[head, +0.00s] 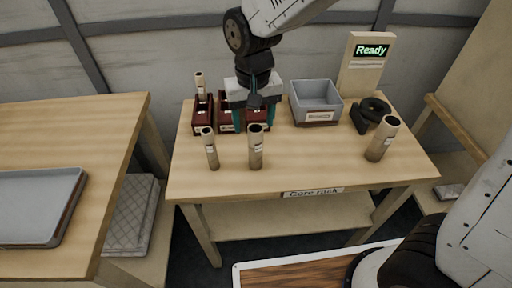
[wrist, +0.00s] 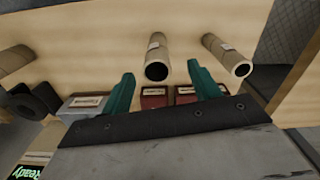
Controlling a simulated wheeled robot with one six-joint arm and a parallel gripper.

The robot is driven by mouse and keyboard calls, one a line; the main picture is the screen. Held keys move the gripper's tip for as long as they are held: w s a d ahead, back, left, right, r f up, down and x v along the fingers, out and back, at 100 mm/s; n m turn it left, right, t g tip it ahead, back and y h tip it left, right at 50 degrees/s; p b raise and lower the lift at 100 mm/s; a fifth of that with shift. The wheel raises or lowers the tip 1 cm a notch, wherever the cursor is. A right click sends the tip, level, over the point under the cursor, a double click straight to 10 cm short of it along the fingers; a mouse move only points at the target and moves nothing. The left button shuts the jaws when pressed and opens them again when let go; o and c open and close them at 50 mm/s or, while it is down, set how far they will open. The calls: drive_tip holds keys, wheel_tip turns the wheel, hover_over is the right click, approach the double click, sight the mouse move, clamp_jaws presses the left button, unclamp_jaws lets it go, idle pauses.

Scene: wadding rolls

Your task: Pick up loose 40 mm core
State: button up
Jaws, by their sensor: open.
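Several tan cardboard cores stand on the core rack table (head: 330,165); their size labels are too small to read, so I cannot tell which is 40 mm. A middle core (head: 255,150) stands upright in front of my gripper (head: 254,118). A thinner core (head: 212,152) stands to its left, a wider one (head: 381,140) at the right, and another (head: 200,84) at the back left. My gripper is open and empty, pointing down over the red bins. In the wrist view, the middle core (wrist: 156,62) shows between the fingers of my gripper (wrist: 160,74), and the thinner core (wrist: 226,54) at right.
Dark red bins (head: 202,116) stand behind the front cores. A grey bin (head: 316,94), a black ring-shaped thing (head: 373,108) and a "Ready" sign (head: 370,50) are at the back right. The table between the middle and right cores is clear. A tray (head: 38,205) lies on the left table.

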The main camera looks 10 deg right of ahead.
sight(255, 137)
drive_tip(key=f, duration=0.7)
drive_tip(key=shift+w+d, duration=0.3)
drive_tip(key=shift+w, duration=0.05)
drive_tip(key=c, duration=1.1)
